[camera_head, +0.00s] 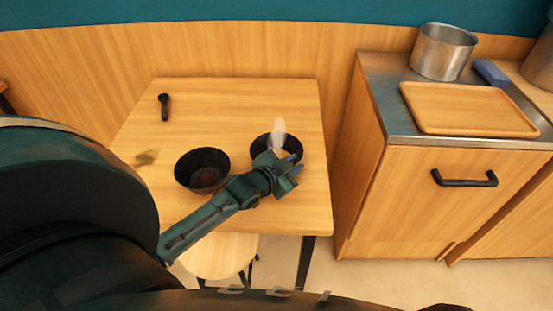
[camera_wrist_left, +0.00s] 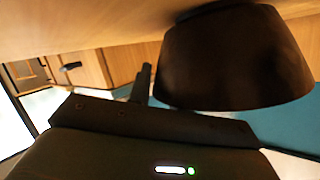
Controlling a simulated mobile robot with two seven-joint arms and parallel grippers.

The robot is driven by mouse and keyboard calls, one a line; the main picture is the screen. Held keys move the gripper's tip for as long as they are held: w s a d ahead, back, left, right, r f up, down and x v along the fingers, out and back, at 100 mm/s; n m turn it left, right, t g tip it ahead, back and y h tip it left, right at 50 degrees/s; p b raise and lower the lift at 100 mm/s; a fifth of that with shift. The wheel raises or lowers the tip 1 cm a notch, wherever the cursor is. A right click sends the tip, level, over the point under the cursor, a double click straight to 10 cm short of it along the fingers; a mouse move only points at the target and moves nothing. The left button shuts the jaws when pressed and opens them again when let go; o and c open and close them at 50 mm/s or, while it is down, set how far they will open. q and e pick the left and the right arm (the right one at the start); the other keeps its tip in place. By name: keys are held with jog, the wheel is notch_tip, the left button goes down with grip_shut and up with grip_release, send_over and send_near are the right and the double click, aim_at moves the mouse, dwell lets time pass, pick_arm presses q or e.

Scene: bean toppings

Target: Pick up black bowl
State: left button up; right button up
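Two black bowls are on the wooden table in the head view. The left black bowl (camera_head: 190,160) holds something brownish. The right black bowl (camera_head: 256,145) is partly covered by my left gripper (camera_head: 287,171), which is at its front right rim. The gripper's fingers look spread apart, with no clear grip on the rim. In the left wrist view a dark bowl (camera_wrist_left: 235,60) looms large and close, upside down in the picture. One finger (camera_wrist_left: 143,82) shows beside it; the other cannot be made out. My right gripper is not in view.
A pale, blurry upright thing (camera_head: 278,131) is at the right bowl. A small black object (camera_head: 164,107) stands at the table's (camera_head: 225,105) back left. A stool (camera_head: 218,258) is at the front. A counter at right carries a metal pot (camera_head: 442,52), wooden tray (camera_head: 468,108) and blue item (camera_head: 490,73).

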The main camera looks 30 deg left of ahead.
pick_arm(q)
grip_shut()
jog(key=shift+r, duration=0.15)
